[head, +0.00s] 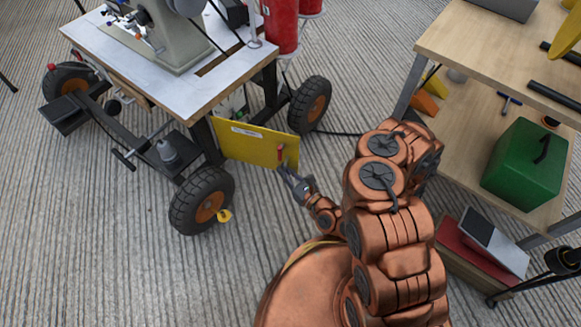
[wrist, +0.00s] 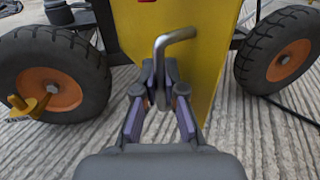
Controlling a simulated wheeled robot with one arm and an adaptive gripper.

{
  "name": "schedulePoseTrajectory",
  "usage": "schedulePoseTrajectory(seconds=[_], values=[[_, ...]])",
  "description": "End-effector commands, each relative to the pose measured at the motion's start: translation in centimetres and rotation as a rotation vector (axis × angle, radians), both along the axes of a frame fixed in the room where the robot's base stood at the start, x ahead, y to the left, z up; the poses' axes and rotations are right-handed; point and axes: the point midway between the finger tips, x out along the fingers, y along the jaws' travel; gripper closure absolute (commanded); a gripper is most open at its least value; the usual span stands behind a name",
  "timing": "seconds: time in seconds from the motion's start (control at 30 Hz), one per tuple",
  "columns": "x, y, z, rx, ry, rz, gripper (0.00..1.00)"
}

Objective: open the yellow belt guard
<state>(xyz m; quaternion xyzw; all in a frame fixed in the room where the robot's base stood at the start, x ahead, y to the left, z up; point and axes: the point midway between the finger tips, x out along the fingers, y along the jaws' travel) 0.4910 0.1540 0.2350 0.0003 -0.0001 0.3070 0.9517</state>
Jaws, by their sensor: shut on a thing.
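The yellow belt guard (head: 250,145) is a flat panel low on the side of the wheeled cart. Its left end is by the cart leg, and its right end stands out from the cart, with a gap behind it. In the wrist view the guard (wrist: 208,50) fills the upper middle, with a bent grey metal handle (wrist: 176,38) in front of it. My gripper (head: 288,174) is at the guard's right end, beside a small red part (head: 281,152). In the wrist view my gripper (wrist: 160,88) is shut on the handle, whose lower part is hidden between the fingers.
Cart wheels stand either side of the guard: a near one (head: 203,200) with a small yellow piece (head: 224,216), and a far one (head: 310,105). A dark cable (head: 340,133) crosses the floor. A wooden workbench (head: 490,55) stands right. Ribbed floor is clear left of my arm.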

Motion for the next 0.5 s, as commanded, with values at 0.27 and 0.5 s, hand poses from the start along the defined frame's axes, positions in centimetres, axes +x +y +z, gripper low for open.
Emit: schedulePoseTrajectory(seconds=[0.27, 0.5], values=[[0.09, -0.22, -0.05, -0.001, 0.0, -0.006, 1.0], [0.03, -0.1, -0.04, -0.001, 0.0, -0.003, 0.7]])
